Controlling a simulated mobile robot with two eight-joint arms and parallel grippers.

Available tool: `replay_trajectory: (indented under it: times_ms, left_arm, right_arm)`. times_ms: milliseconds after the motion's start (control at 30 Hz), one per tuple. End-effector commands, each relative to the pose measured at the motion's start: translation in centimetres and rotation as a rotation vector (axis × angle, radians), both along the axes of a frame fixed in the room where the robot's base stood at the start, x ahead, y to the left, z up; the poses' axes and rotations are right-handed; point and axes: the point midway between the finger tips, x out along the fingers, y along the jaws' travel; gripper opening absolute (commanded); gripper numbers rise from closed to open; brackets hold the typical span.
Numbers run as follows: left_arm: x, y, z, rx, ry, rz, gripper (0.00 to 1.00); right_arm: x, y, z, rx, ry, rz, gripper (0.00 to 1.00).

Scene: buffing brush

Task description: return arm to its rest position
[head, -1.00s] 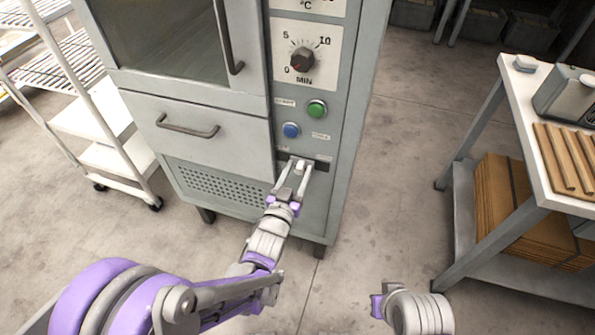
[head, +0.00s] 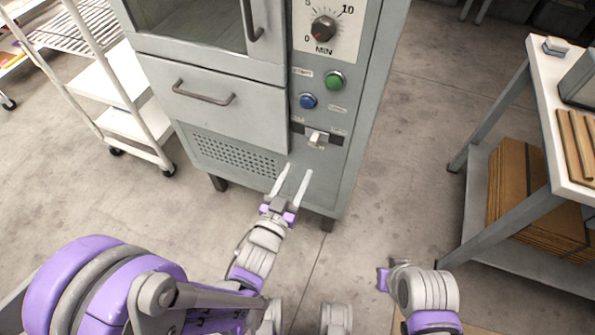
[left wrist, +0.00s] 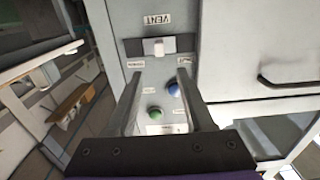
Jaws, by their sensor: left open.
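My left arm reaches in from the left in the head view. Its gripper (head: 297,169) is open and empty, with two pale fingers pointing at the grey oven cabinet (head: 233,110). The fingertips are below and apart from the white vent lever (head: 316,139) in its dark slot. In the left wrist view, the open fingers (left wrist: 159,80) frame the panel, with the lever (left wrist: 158,46) beside the VENT label. My right arm (head: 425,290) shows at the lower right of the head view, but its gripper does not show.
The panel carries a green button (head: 334,80), a blue button (head: 308,101) and a timer dial (head: 323,28). A white rack trolley (head: 130,122) stands left. A white-topped workbench (head: 550,100) with cardboard (head: 520,185) beneath stands right. The floor (head: 400,190) between is clear.

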Motion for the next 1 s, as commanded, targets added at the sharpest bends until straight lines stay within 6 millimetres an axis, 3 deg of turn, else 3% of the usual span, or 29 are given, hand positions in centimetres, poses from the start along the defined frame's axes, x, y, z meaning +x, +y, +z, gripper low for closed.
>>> replay_trajectory:
  times_ms: [400, 533, 633, 767, 1000]
  left_arm:
    - [0.1, 0.3, 0.0, 0.004, 0.016, 0.008, 0.53]
    - [0.2, 2.2, -0.6, 0.035, 0.112, 0.056, 0.53]
    - [-0.3, 4.7, -1.5, 0.071, 0.252, 0.115, 0.53]
    - [-2.8, 8.2, -2.9, 0.118, 0.471, 0.189, 0.53]
    - [-10.4, 12.5, -4.7, 0.170, 0.845, 0.264, 0.53]
  right_arm:
    - [0.0, 0.0, 0.0, 0.000, 0.000, 0.000, 0.00]
    - [0.0, 0.0, 0.0, 0.000, 0.000, 0.000, 0.00]
    - [0.0, 0.0, 0.0, 0.000, 0.000, 0.000, 0.00]
    - [0.0, 0.0, 0.0, 0.000, 0.000, 0.000, 0.00]
    - [0.0, 0.0, 0.0, 0.000, 0.000, 0.000, 0.00]
